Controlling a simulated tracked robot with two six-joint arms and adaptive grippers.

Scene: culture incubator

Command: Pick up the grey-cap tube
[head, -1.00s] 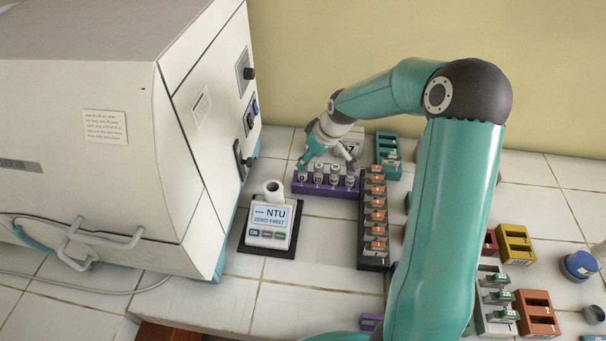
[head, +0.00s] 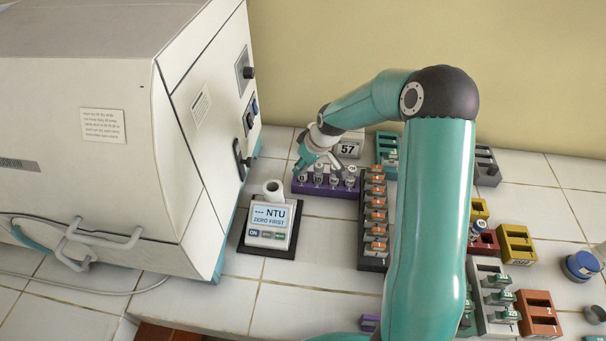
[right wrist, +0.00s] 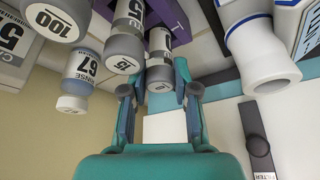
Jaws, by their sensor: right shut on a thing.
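The purple rack (head: 325,190) stands behind the NTU meter and holds a row of grey-capped tubes. My right gripper (head: 317,162) is over the rack's left end. In the right wrist view, my right gripper (right wrist: 159,95) has its two fingers on either side of a grey-cap tube (right wrist: 160,62) and is shut on it. I cannot tell whether that tube is clear of its slot. Another grey-capped tube (right wrist: 126,40) marked 15 is just left of it, and a larger one (right wrist: 55,18) marked 100 is further left. My left gripper is not in view.
The NTU meter (head: 269,222) is in front of the rack, with the large white incubator (head: 110,130) to the left. A black rack (head: 373,262) with orange-marked items adjoins on the right.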

